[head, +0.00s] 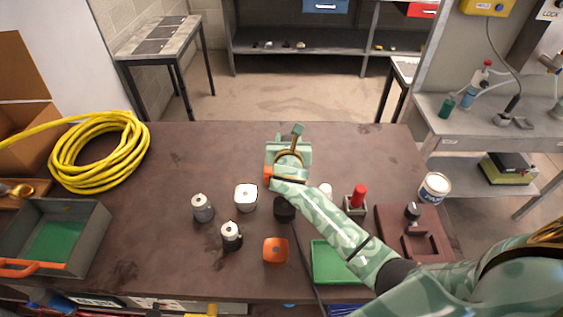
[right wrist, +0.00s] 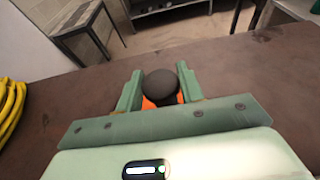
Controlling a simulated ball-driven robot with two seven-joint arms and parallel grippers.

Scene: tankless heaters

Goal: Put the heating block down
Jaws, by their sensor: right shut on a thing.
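My right gripper (head: 290,152) reaches out over the far middle of the brown table. In the right wrist view, its two green fingers (right wrist: 160,95) are shut on the heating block (right wrist: 161,84), which shows a round dark knob with orange below. In the head view only a small orange part of the block (head: 268,173) shows beside the gripper; the rest is hidden. I cannot tell whether its underside touches the table (head: 350,150). My left gripper is not in view.
Several small items stand nearer on the table, among them grey canisters (head: 202,208), a white block (head: 246,197) and an orange block (head: 276,250). A green tray (head: 325,262) lies under my forearm. A yellow hose (head: 100,150) and grey bin (head: 85,235) are left. The far table is clear.

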